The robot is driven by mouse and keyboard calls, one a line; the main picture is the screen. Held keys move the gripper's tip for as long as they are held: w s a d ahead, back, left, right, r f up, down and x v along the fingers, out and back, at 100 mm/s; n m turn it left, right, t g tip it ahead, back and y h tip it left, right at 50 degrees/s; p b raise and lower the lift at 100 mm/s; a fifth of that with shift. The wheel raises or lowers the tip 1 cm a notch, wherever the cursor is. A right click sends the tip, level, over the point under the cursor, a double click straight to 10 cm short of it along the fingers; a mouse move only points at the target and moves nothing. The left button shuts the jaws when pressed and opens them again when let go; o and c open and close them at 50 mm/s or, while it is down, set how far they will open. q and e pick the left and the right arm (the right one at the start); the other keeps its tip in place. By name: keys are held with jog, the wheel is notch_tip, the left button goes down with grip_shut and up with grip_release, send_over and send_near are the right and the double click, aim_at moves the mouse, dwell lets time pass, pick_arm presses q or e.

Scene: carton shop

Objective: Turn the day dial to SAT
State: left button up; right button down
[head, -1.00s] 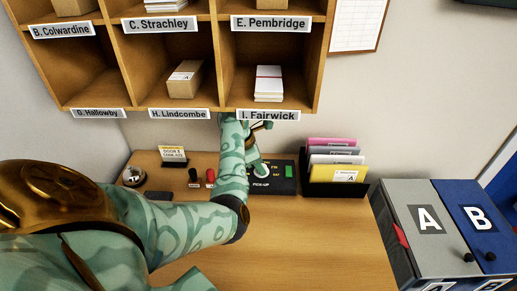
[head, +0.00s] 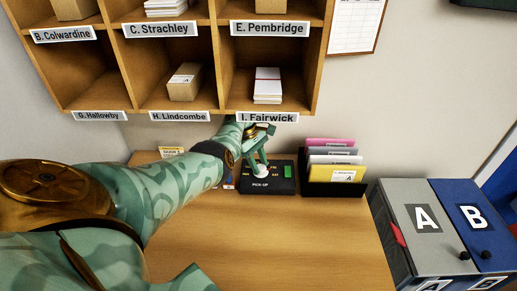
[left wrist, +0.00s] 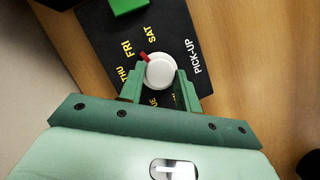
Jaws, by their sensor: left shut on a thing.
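The day dial is a white round knob (left wrist: 160,72) with a red pointer, on a black PICK-UP box (head: 256,187) on the desk. In the left wrist view, the yellow words THU, FRI and SAT lie around it, and another day word is partly hidden by a finger. The red pointer points near FRI, a little to its SAT side. My left gripper (head: 259,168) is shut on the knob, with one finger on each side; its fingers also show in the left wrist view (left wrist: 160,88). My right gripper is out of view.
A green button (head: 287,171) sits on the box's right side. A black rack of folders (head: 335,188) stands just right of it. The wooden pigeonholes (head: 215,60) hang above. Grey bin A (head: 415,200) and blue bin B stand at right. The front desk is clear.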

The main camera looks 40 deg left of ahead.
pick_arm(q)
jog(key=shift+f+m+g, duration=0.15)
jog(key=shift+m+g, duration=0.15)
jog(key=shift+m, duration=0.3)
jog(key=o, duration=1)
